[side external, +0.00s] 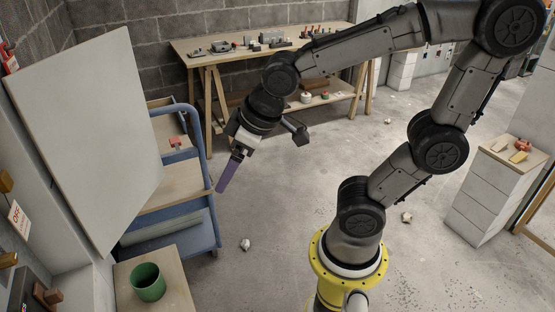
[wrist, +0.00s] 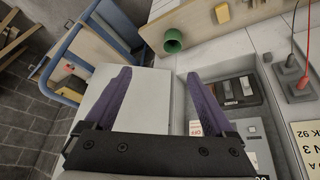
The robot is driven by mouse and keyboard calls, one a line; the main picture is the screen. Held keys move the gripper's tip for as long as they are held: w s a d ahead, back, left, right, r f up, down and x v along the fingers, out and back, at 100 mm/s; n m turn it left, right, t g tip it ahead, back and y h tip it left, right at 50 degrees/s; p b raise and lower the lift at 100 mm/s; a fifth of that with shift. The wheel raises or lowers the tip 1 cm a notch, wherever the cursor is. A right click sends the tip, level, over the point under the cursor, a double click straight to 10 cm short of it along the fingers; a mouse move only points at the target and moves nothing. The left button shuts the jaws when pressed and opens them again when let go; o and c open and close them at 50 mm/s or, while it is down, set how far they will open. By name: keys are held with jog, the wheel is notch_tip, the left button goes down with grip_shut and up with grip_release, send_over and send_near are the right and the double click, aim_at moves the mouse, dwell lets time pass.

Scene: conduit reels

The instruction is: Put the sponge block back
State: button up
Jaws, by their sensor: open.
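My gripper (side external: 229,172) is open, with long purple fingers pointing down beside the blue cart, above floor level. In the wrist view the gripper (wrist: 159,75) shows its two fingers wide apart with nothing between them. A white panel (wrist: 145,98) lies behind the fingers there. I cannot tell for certain which thing is the sponge block. A small yellow block (side external: 517,157) lies beside a red object (side external: 523,146) on the white drawer cabinet at the right, far from my gripper.
The white panel (side external: 85,130) stands out at left, close to the blue cart (side external: 205,150). A red object (side external: 176,143) is on the cart. A green cup (side external: 148,283) stands on a wooden top in front. A workbench (side external: 225,58) holds several tools. Floor between is mostly clear.

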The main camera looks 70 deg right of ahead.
jog(key=s+d+r+m, duration=0.1)
jog(key=s+d+r, duration=0.1)
jog(key=s, duration=0.7)
jog(key=shift+d+m, duration=0.15)
jog(key=shift+m, duration=0.15)
jog(key=shift+w+r, duration=0.1)
jog(key=shift+c, duration=0.3)
dwell(1.3)
